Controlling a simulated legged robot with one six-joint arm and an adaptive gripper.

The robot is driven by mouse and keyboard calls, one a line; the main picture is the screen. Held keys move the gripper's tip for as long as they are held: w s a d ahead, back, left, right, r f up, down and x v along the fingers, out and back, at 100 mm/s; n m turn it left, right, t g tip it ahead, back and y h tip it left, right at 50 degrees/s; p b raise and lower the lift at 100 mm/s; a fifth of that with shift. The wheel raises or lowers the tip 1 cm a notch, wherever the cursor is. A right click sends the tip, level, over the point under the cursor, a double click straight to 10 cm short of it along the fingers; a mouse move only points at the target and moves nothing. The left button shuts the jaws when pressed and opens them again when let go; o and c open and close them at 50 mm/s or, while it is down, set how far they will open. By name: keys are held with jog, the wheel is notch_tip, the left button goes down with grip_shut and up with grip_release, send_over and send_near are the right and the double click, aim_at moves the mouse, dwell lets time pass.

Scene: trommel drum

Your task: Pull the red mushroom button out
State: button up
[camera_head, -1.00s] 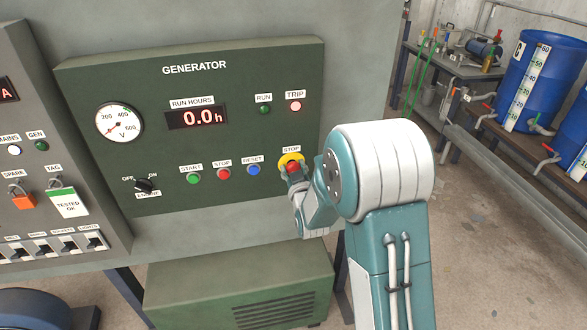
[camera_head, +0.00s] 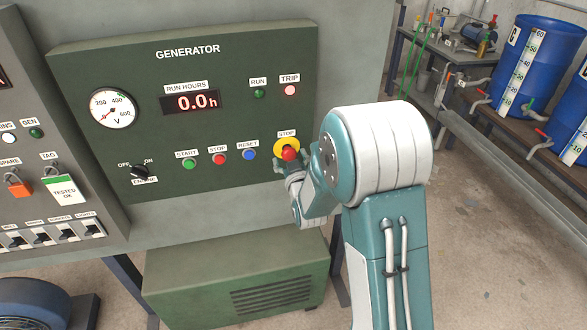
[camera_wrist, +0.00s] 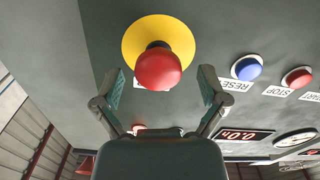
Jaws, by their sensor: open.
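The red mushroom button (camera_head: 290,154) sits on a yellow disc (camera_head: 281,146) under the STOP label at the lower right of the green generator panel. In the wrist view the red button (camera_wrist: 158,70) stands out on a dark stem in front of the yellow disc (camera_wrist: 133,42). My gripper (camera_wrist: 160,86) is open, its two fingers apart on the left and right of the button, with clear gaps and no visible contact. In the head view my gripper (camera_head: 283,163) is at the button, mostly hidden by my own arm.
To the left are the blue RESET (camera_head: 249,154), red STOP (camera_head: 219,158) and green START (camera_head: 189,163) buttons. The red TRIP lamp (camera_head: 290,90) is lit above. A green cabinet (camera_head: 237,280) stands below. Blue barrels (camera_head: 540,70) stand at the right.

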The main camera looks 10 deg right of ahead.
jog(key=s, duration=1.1)
jog(key=s+r+m+g, duration=0.1)
jog(key=s+r+g, duration=0.2)
jog(key=s, duration=0.5)
jog(key=s+r+g, duration=0.4)
jog(key=s+g, duration=0.1)
jog(key=s, duration=0.3)
jog(key=s+r+m+g, duration=0.1)
jog(key=s+r+g, duration=0.2)
jog(key=s, duration=0.5)
jog(key=shift+s+r+m+g, duration=0.3)
jog(key=shift+s+g, duration=0.1)
jog(key=shift+g, duration=0.3)
